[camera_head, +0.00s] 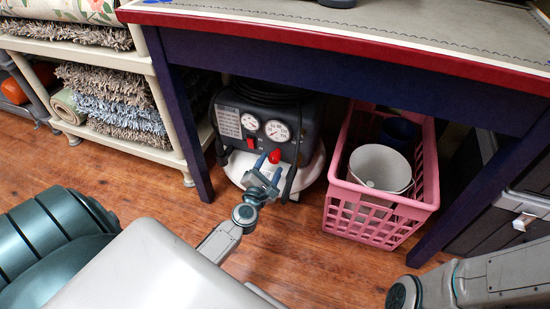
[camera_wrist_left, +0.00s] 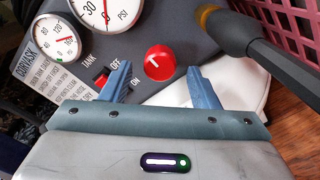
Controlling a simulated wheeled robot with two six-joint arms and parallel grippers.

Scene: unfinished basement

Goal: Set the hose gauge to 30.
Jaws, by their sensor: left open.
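A dark grey air compressor (camera_head: 290,108) with a white base stands under the table. Its front panel has two round white gauges side by side, the left one (camera_head: 250,122) and the right one (camera_head: 277,131). In the left wrist view, the right gauge (camera_wrist_left: 106,12) is marked PSI and cut off at the top, so its reading is unclear. A red knob (camera_wrist_left: 160,63) sits below the gauges and shows in the head view (camera_head: 275,156). My left gripper (camera_wrist_left: 161,82) is open, its fingers on either side below the knob, apparently not gripping it. My right gripper is out of view.
A red switch (camera_wrist_left: 101,80) marked ON and OFF is beside the left finger. A dark hose fitting (camera_wrist_left: 240,35) juts in at right. A pink crate (camera_head: 375,225) stands right of the compressor. The table (camera_head: 350,68) overhangs it; a dark leg (camera_head: 188,130) stands left.

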